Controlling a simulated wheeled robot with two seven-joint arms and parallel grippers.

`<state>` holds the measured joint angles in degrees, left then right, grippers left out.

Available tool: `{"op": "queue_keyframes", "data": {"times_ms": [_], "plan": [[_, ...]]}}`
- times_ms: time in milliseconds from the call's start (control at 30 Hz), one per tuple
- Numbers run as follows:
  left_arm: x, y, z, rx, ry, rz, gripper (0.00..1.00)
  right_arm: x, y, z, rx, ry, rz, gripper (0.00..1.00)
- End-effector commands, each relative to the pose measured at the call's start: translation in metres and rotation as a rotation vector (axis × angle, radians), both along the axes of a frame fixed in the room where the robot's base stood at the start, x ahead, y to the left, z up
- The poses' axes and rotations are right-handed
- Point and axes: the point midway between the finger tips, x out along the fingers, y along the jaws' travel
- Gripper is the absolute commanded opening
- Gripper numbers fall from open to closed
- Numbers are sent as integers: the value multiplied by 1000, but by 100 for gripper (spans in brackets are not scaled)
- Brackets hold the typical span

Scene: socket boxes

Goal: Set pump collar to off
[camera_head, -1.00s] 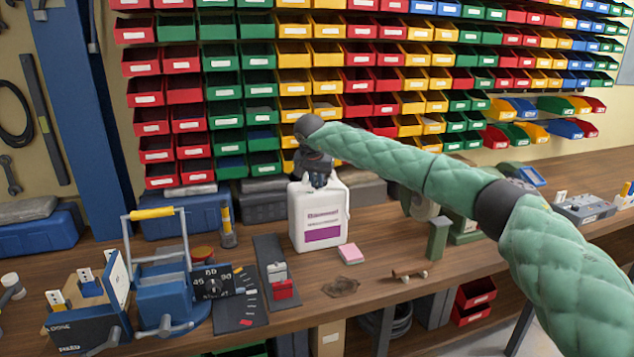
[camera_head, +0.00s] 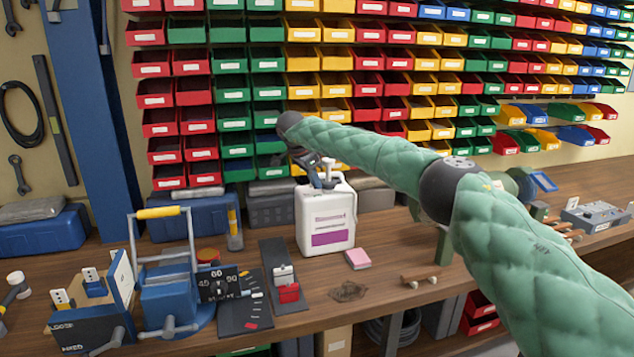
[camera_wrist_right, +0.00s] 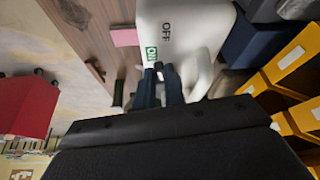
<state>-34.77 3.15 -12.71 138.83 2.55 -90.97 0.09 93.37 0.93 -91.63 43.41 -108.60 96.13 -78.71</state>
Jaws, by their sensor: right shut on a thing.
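A white jug (camera_head: 325,222) with a purple-striped label stands upright on the bench in the head view. My right gripper (camera_head: 323,176) is at its top, at the pump collar. In the right wrist view the white jug (camera_wrist_right: 188,25) shows the printed words OFF and ON; ON sits on a green patch (camera_wrist_right: 152,54). The fingers of my right gripper (camera_wrist_right: 160,80) are shut on the pump collar, and a small pale part shows between their tips, beside the ON mark. The rest of the collar is largely hidden. My left gripper is not in view.
A pink block (camera_head: 357,259) lies right of the jug. A blue clamp device (camera_head: 170,290) and a dial board (camera_head: 240,300) stand to the left. Blue cases (camera_head: 190,215) and rows of coloured bins are behind. The bench front near the jug is fairly clear.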

Motion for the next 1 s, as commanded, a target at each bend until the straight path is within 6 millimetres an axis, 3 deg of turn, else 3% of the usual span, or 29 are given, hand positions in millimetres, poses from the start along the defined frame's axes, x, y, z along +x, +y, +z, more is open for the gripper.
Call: {"op": "queue_keyframes", "data": {"times_ms": [433,967,1000], "plan": [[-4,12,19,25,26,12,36,9,4,2,0,-1,-195,0],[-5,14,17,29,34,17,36,10,5,1,1,-1,-218,0],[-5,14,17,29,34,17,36,10,5,1,1,-1,-218,13]]}}
